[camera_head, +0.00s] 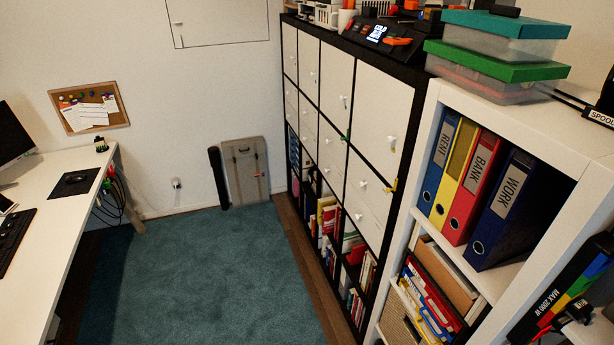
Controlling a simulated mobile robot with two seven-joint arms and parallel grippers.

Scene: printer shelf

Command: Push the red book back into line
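The most prominent red, book-like thing is a red binder (466,195) labelled BANK. It stands upright in the top compartment of the white shelf (518,122) at the right. A yellow binder (448,180) is on its left and a dark blue binder (500,212) labelled WORK on its right. From this angle I cannot tell how far its spine stands out. Smaller red books (325,215) also stand in the low cubes of the black-framed shelf; I cannot tell if one sticks out. Neither gripper is in view.
A blue binder (437,163) labelled RENT stands at the row's left end. Folders (430,300) fill the compartment below. Clear boxes with green lids (497,62) sit above. A white desk (50,190) is at the left. The teal carpet (200,270) between is clear.

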